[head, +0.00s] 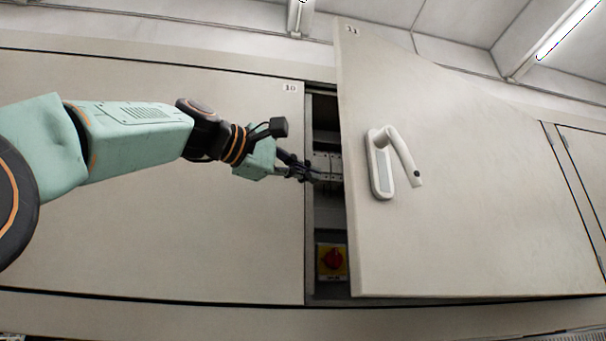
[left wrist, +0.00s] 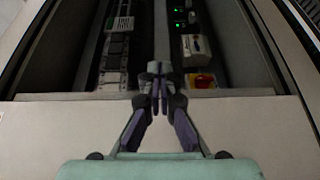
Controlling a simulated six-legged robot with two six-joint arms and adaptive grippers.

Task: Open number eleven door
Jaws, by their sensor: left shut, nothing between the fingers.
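The number eleven door (head: 460,190) is a light grey cabinet door, ajar, with its free left edge swung out from the frame. Its pale handle (head: 381,165) has the lever tilted down to the right. My left gripper (head: 312,176) is shut and empty, at the gap left of the door's free edge. In the left wrist view, my left gripper (left wrist: 155,82) points into the open cabinet (left wrist: 150,20). I cannot tell whether its fingertips touch the door. My right gripper is in neither view.
The closed number 10 door (head: 200,230) lies behind my left arm. Inside the gap, a red rotary switch on a yellow plate (head: 332,261) sits low, and grey electrical modules sit above it. The left wrist view shows green lights (left wrist: 179,10).

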